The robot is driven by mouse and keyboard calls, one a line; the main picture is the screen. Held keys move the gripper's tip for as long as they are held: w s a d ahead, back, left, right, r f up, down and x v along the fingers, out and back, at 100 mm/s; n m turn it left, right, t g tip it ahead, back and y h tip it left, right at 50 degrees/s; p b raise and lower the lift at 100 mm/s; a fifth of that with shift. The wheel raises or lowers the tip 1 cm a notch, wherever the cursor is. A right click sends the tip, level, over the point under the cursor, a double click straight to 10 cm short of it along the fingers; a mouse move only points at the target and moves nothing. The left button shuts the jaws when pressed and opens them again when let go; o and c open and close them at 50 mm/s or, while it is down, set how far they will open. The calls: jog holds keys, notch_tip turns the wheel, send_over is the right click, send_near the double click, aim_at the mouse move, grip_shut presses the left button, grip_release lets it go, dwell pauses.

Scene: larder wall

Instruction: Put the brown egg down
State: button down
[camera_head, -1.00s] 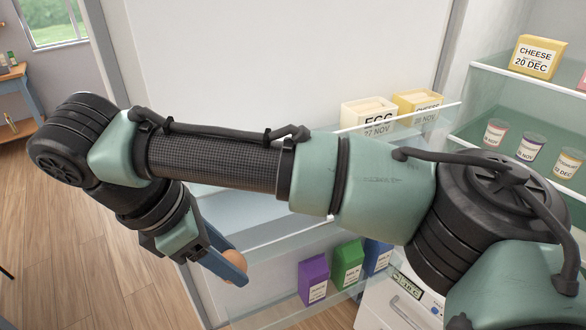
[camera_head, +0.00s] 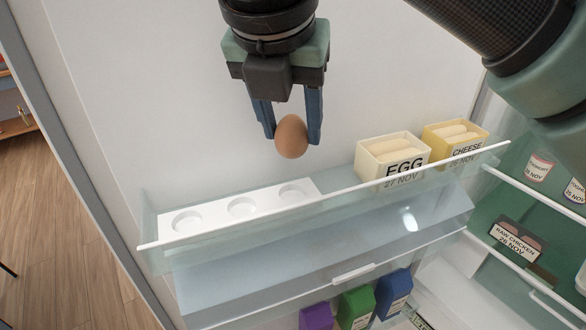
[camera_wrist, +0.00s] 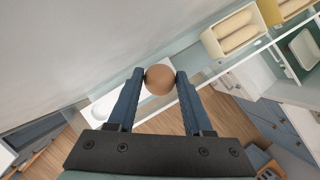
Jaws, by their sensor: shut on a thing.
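The brown egg (camera_head: 291,137) is held between the two blue fingers of my gripper (camera_head: 290,128), which is shut on it. In the head view, egg and gripper hang in the air above the door shelf, over the right part of a white egg holder (camera_head: 216,207). The holder has three round hollows, and all of them look empty. In the wrist view the egg (camera_wrist: 159,79) sits between the fingertips and hides part of the white holder (camera_wrist: 100,110) below.
A clear shelf rim (camera_head: 330,200) runs along the front of the holder. A tub labelled EGG (camera_head: 392,160) and one labelled CHEESE (camera_head: 455,137) stand to the right on the same shelf. Purple, green and blue cartons (camera_head: 356,309) stand on a lower shelf. A raw chicken pack (camera_head: 518,243) lies at right.

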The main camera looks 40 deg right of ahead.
notch_tip(320, 180, down, 7)
jog(key=shift+r+p, duration=0.1)
jog(key=shift+p, duration=0.6)
jog(key=shift+s+a+f, duration=0.15)
jog(key=shift+f, duration=0.15)
jog(key=shift+f, duration=0.2)
jog(key=shift+c, duration=1.5)
grip_release()
jog(key=shift+r, duration=0.15)
jog(key=shift+r, duration=0.1)
